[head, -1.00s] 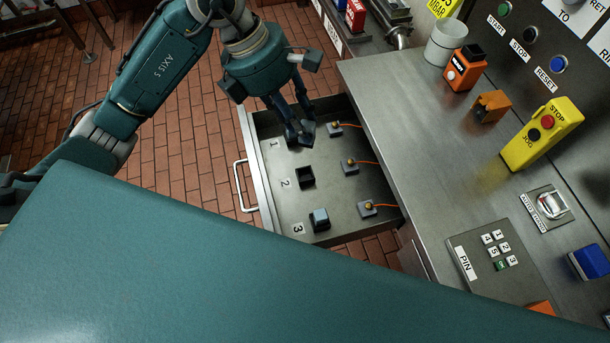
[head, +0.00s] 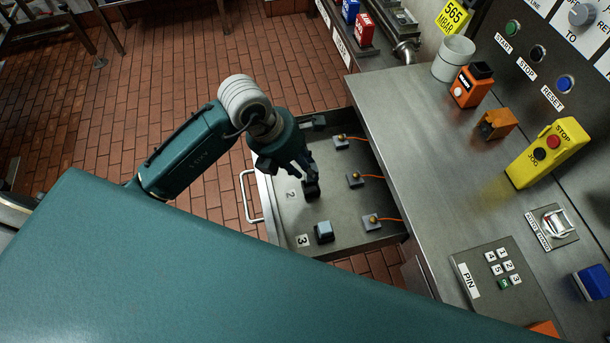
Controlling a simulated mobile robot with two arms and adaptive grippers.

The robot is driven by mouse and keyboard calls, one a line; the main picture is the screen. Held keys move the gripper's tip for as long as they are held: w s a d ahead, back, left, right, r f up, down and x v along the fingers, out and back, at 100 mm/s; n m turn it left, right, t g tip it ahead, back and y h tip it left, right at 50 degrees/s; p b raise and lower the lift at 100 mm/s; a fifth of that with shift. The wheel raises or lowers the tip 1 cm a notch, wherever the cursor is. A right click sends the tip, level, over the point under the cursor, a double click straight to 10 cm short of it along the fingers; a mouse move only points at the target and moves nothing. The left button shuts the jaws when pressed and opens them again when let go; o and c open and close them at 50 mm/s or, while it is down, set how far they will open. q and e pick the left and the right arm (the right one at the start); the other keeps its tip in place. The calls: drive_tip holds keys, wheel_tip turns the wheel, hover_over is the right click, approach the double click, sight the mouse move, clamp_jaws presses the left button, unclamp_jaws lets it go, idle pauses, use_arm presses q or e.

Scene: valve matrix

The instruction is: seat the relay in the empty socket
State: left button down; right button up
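The open drawer (head: 352,232) has a row of numbered positions. At 3, a grey-blue relay block (head: 324,231) sits on its dark base. At 2, the dark socket (head: 312,193) is partly covered by my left gripper (head: 309,178), whose fingers point down right over it. I cannot tell whether the fingers hold a relay or touch the socket. Position 1 is hidden behind the gripper and wrist. My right gripper is not in view.
Several grey blocks with brass plugs and orange cables (head: 355,179) line the drawer's right side. The steel counter (head: 420,150) carries an orange box (head: 471,85), a yellow STOP/JOG box (head: 545,153) and a PIN keypad (head: 497,272). The drawer's handle (head: 248,197) faces left.

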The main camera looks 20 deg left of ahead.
use_arm(q)
wheel_tip(320, 180, down, 5)
drive_tip(key=shift+r, duration=0.1)
drive_tip(key=shift+f, duration=0.25)
drive_tip(key=c, duration=1.7)
unclamp_jaws()
drive_tip(key=o, duration=0.3)
